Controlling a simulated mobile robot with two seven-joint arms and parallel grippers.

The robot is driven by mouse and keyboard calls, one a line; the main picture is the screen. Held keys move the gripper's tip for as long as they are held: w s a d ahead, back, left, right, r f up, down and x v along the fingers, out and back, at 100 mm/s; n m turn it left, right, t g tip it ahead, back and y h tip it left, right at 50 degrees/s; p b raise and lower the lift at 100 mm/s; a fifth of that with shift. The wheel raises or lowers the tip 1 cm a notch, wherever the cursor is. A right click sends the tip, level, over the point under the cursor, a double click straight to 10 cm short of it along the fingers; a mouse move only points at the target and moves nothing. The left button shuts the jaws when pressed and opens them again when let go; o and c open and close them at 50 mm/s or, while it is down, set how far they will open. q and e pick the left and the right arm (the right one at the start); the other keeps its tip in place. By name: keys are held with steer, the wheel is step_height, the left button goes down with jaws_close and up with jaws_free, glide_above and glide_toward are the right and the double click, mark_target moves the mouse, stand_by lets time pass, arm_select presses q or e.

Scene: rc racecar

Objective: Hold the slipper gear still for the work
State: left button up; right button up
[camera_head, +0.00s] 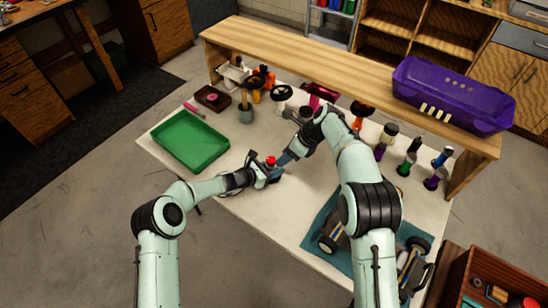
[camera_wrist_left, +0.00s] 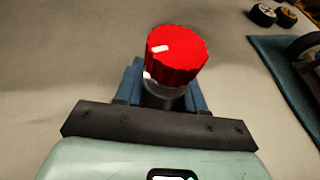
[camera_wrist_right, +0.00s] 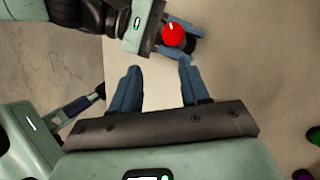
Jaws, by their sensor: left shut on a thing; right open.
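A red ribbed round piece (camera_head: 271,161) with a white mark on top, which I take for the slipper gear, is in my left gripper (camera_head: 276,172) over the middle of the table. In the left wrist view the red piece (camera_wrist_left: 176,55) stands above a grey body between the blue fingers (camera_wrist_left: 165,92); the lower part is hidden. My right gripper (camera_head: 285,158) is close beside it. In the right wrist view the fingers (camera_wrist_right: 158,78) are apart and empty, with the red piece (camera_wrist_right: 173,36) beyond their tips, not touching.
A green tray (camera_head: 190,140) lies at the left of the white table. A car chassis (camera_head: 330,243) rests on a teal mat (camera_head: 318,222) at the front right. Bottles (camera_head: 408,163) stand at the right, under a wooden shelf (camera_head: 300,62) bearing a purple case (camera_head: 450,95).

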mark_target(271, 160)
step_height(271, 160, up, 5)
steer(key=m+t+h, duration=0.2)
steer(key=h, duration=0.1)
steer(key=shift+y, duration=0.3)
steer(key=x, duration=1.1)
steer(key=shift+a+f, duration=0.25)
steer(key=shift+a, duration=0.15)
steer(key=c, duration=0.8)
